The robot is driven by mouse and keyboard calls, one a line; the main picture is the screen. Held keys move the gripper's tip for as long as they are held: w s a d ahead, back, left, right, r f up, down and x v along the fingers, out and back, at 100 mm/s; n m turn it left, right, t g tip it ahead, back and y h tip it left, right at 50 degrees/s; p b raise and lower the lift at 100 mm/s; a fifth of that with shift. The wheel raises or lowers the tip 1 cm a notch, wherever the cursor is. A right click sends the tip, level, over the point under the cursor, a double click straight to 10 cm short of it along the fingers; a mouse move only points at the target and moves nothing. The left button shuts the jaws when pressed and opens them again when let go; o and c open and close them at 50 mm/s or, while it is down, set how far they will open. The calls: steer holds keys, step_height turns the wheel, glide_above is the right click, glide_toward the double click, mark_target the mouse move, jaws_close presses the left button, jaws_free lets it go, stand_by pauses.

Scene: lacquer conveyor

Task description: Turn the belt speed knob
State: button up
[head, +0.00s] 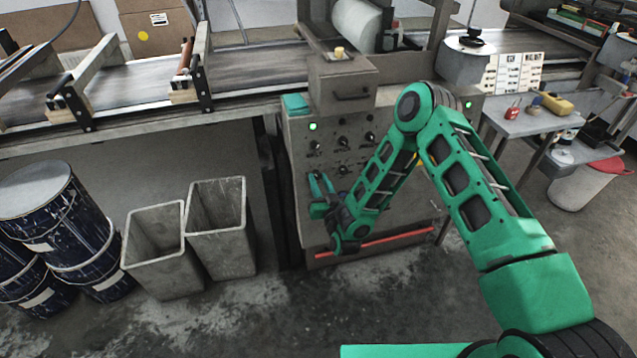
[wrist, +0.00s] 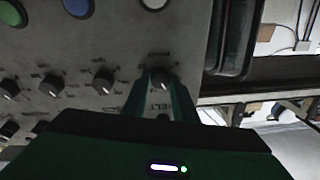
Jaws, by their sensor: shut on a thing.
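The belt speed knob (wrist: 162,76) is a small dark knob on the grey control panel, with part of the label "BELT" below it in the wrist view. My gripper (wrist: 160,84) has its two green fingers on either side of the knob and is shut on it. In the head view my gripper (head: 320,184) is at the lower left of the control panel (head: 385,205), and I cannot make out the held knob there. The knob's pointer direction is not clear to me.
Other dark knobs (wrist: 103,81) sit in a row beside the held one, with a blue button (wrist: 78,6) and a green button (wrist: 12,13) near them. Two grey bins (head: 217,228) and blue drums (head: 68,228) stand left of the panel, under the conveyor (head: 250,68).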

steer(key=n+y, duration=0.1)
steer(key=n, duration=0.5)
steer(key=shift+d+r+g, duration=0.1)
steer(key=shift+g, duration=0.3)
steer(key=shift+w+n+g+y, duration=0.1)
steer(key=shift+n+g+y, duration=0.25)
steer(key=shift+n, duration=1.85)
steer(key=shift+d+n, duration=0.1)
steer(key=shift+n, duration=0.2)
steer(key=shift+r, duration=0.1)
steer(key=o, duration=1)
steer(key=shift+o, duration=0.2)
steer(key=v, duration=1)
steer(key=shift+s+d, duration=0.25)
